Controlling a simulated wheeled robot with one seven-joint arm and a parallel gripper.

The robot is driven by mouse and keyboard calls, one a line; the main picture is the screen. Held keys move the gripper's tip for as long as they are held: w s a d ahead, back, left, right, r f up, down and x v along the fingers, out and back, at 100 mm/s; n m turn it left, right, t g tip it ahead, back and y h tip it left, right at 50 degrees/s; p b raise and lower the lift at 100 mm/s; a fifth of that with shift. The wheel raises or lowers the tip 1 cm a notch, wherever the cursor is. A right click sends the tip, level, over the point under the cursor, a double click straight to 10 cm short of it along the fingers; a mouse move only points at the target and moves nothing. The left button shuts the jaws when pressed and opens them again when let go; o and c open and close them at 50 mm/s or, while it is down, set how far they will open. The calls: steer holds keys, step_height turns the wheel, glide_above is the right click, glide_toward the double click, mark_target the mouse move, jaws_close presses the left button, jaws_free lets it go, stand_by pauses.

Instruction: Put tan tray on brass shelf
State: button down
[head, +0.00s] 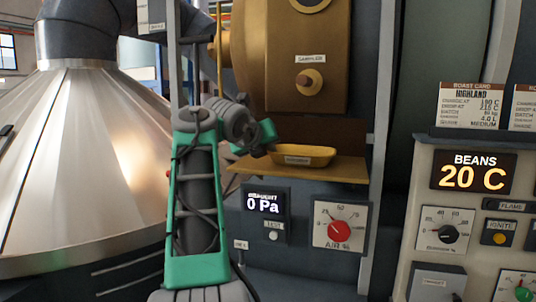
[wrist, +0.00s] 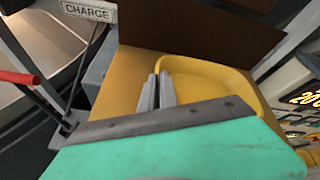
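The tan tray (head: 318,155), a shallow yellow dish with a rounded rim and a small label, is at the brass shelf (head: 345,170) in the head view. It looks level and resting on the shelf; a slight gap beneath could not be told. In the wrist view the tray (wrist: 215,80) fills the right of the brass shelf (wrist: 128,78). My gripper (wrist: 158,85) has its two fingers close together at the tray's left rim, one outside and one inside, apparently pinching it. In the head view my gripper (head: 266,143) reaches the tray's left end; its fingertips are hard to see.
A brown back plate (wrist: 200,30) stands behind the shelf. The brass sampler housing (head: 300,60) with its knob is above. The draught display (head: 263,204) and air dial (head: 341,224) sit below. A large metal cone (head: 80,150) is left. A red-handled lever (wrist: 20,77) shows left.

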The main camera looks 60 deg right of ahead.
steer(key=shift+f, duration=0.2)
steer(key=c, duration=1.6)
jaws_free()
steer(key=shift+r, duration=0.1)
